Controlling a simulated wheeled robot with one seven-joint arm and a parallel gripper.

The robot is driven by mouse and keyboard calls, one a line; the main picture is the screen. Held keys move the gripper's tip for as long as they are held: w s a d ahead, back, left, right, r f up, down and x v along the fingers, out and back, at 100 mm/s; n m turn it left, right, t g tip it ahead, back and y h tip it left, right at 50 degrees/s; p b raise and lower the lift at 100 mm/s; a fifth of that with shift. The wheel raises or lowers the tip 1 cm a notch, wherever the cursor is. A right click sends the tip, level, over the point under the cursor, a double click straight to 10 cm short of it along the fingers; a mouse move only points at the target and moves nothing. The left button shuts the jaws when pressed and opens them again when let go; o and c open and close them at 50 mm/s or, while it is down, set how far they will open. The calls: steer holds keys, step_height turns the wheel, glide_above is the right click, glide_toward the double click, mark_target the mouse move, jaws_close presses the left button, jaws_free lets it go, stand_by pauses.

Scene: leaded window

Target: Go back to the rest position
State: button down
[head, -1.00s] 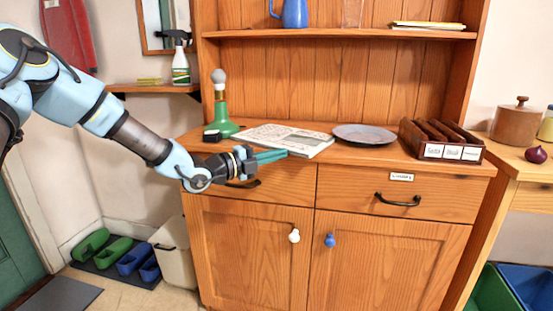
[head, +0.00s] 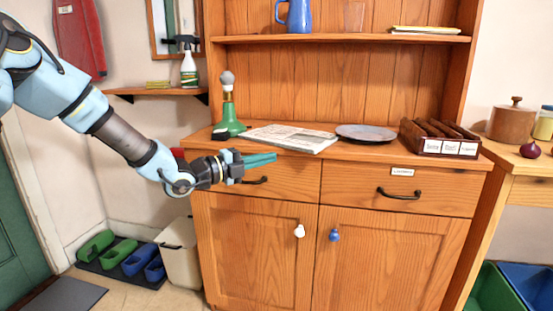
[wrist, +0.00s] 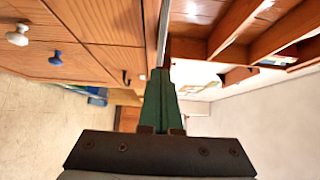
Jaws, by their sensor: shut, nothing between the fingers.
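My gripper (head: 262,160) is in front of the left drawer of the wooden dresser (head: 255,245), just below the edge of its counter. Its teal fingers are together with nothing between them and point right. In the wrist view the shut fingers (wrist: 158,100) reach forward along the dresser front, with the white knob (wrist: 17,36) and the blue knob (wrist: 55,58) at the left. My arm comes in from the upper left in the head view. Part of the left drawer's handle (head: 256,181) shows below the fingers.
A wall shelf (head: 155,91) with a spray bottle (head: 188,65) is at the left. Clogs (head: 118,252) and a bin (head: 182,255) stand below.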

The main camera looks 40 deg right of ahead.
steer(key=shift+v, duration=2.7)
steer(key=w+a+f+n+t+y, duration=0.5)
steer(key=w+a+n, duration=0.25)
steer(key=a, duration=0.25)
steer(key=w+a+f+n+t+y, duration=0.45)
steer(key=w+a+n, duration=0.25)
steer(key=a+n, duration=0.3)
steer(key=a+n+y, duration=0.4)
steer(key=a+n, duration=0.1)
steer(key=a, duration=0.8)
steer(key=s+a+n+g+y, duration=0.4)
steer(key=s+a+n, duration=0.95)
steer(key=a, duration=0.25)
step_height(320, 180, up, 17)
steer(key=n+p, duration=0.1)
steer(key=p, duration=1.5)
steer(key=shift+s+p, duration=0.25)
steer(key=shift+p, duration=0.05)
